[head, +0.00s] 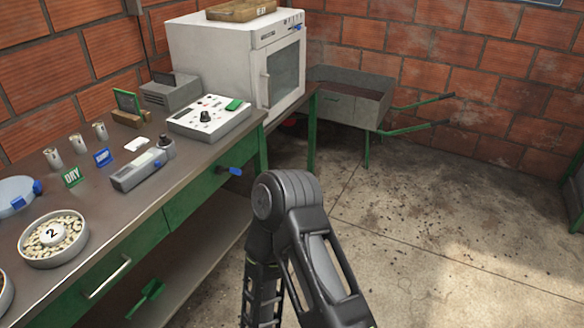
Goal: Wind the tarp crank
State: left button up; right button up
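I cannot pick out a tarp or a clear tarp crank in the head view. A small blue handle (230,171) sticks out from the green front of the workbench (190,196); I cannot tell what it works. One of my dark arms rises from the bottom middle and bends at its joint, to the right of the bench. Neither gripper shows in this view, so I cannot see what they hold.
The bench carries a white oven (240,60), a control box (209,115), a handheld meter (142,168) and a bowl of beans (53,239). A wheelbarrow (350,97) stands by the brick wall. The concrete floor (440,220) at right is mostly clear.

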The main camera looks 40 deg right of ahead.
aim_at(219, 170)
jog(key=z, duration=0.9)
jog(key=i+l, duration=0.2)
jog(key=l, duration=0.25)
jog(key=i+l+u, duration=0.1)
jog(key=l, duration=0.3)
jog(key=i+l, duration=0.3)
jog(key=l, duration=0.15)
jog(key=i+l+u, duration=0.1)
jog(key=l, duration=0.35)
jog(key=i+l, duration=0.25)
jog(key=l, duration=0.2)
jog(key=i+l+u, duration=0.1)
jog(key=l, duration=0.35)
jog(key=i+l, duration=0.25)
jog(key=l, duration=0.2)
jog(key=i+l+u, duration=0.1)
jog(key=l, duration=0.4)
jog(key=i, duration=0.05)
